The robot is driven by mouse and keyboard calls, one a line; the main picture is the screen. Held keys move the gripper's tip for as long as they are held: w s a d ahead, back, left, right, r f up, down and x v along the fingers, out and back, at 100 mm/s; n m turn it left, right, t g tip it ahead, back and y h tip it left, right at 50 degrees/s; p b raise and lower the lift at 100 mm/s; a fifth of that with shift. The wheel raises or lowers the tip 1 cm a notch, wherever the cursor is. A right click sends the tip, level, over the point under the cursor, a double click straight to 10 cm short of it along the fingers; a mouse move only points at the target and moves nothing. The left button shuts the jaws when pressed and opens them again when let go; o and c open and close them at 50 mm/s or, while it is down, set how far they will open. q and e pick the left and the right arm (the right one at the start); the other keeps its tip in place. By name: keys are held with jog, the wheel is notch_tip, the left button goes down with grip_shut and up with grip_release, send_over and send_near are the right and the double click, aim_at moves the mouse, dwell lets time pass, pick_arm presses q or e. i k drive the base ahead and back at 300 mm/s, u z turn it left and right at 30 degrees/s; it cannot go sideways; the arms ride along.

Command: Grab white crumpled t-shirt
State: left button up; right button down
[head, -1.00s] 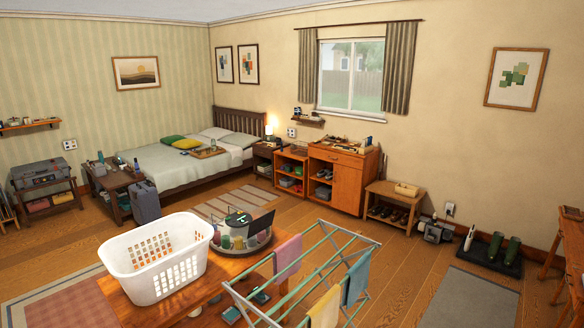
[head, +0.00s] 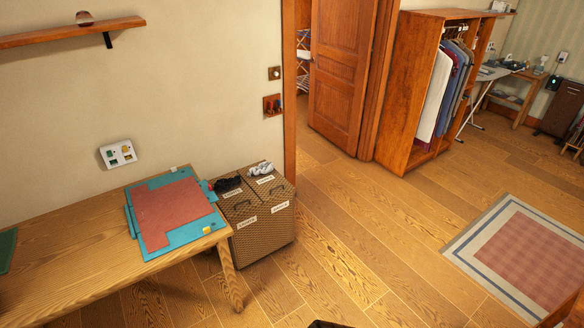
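A small white crumpled cloth (head: 261,168), which looks like the t-shirt, lies on top of the brown wicker hamper (head: 265,235), at the back right of its lid. A dark crumpled cloth (head: 228,184) lies to its left on the same hamper. The hamper has pale labels on its lids and front, too small to read. It stands on the floor at the right end of a wooden table.
The wooden table (head: 75,262) holds a teal board with a red folded cloth (head: 170,212). A wooden door (head: 340,75) stands behind, beside an open wardrobe (head: 402,95) with hanging clothes. The wooden floor (head: 350,240) right of the hamper is clear, up to a checked rug (head: 525,255).

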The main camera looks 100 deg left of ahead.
aim_at(265, 167)
jog(key=u, duration=3.6)
